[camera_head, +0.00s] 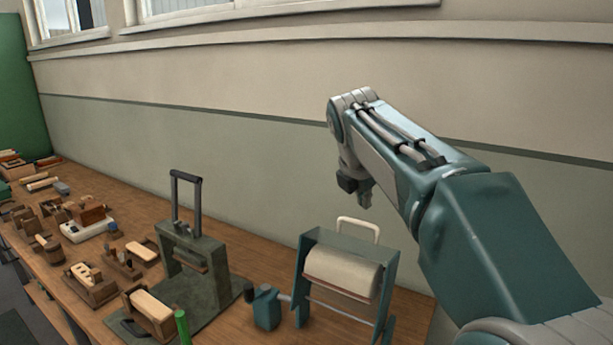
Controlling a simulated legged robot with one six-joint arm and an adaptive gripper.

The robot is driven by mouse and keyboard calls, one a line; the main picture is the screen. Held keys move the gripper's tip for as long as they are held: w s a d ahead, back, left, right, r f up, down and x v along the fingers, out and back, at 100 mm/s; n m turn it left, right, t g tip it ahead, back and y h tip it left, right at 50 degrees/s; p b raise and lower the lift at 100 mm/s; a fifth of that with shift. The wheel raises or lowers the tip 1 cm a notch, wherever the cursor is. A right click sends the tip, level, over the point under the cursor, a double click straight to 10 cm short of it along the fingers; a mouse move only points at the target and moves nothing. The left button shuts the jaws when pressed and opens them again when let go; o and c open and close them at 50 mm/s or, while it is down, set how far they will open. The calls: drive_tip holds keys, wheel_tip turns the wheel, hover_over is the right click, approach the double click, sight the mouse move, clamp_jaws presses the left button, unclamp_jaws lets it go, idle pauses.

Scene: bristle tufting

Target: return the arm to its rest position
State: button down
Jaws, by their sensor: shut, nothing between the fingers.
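My arm (400,165) reaches in from the lower right, teal and grey, and is bent at its far joint. My gripper (364,197) hangs down from the end of the arm, in front of the wall and above the bench. It is small in the picture, shut and apart from everything on the bench. The wooden workbench (232,318) runs from the far left to the lower middle.
A roll holder (343,272) with a white roll stands below my gripper. Left of it are a lever press (190,255), a small teal device (266,308) and a green cylinder (183,327). Several wooden blocks and tools crowd the left bench. The wall (240,150) is behind.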

drive_tip(key=s+f+m+y, duration=0.1)
drive_tip(key=s+f+m, duration=0.4)
drive_tip(key=s+m, duration=0.3)
drive_tip(key=s+d+f+m, duration=0.1)
drive_tip(key=s+f+m, duration=0.5)
drive_tip(key=s, duration=0.5)
drive_tip(key=s+f+m+y, duration=0.1)
drive_tip(key=s+f+m, duration=0.5)
drive_tip(key=s+m, duration=0.3)
drive_tip(key=shift+s+d+m+t+y, duration=0.25)
drive_tip(key=shift+s+m+t+y, duration=0.1)
drive_tip(key=shift+m, duration=0.25)
drive_tip(key=shift+r, duration=0.1)
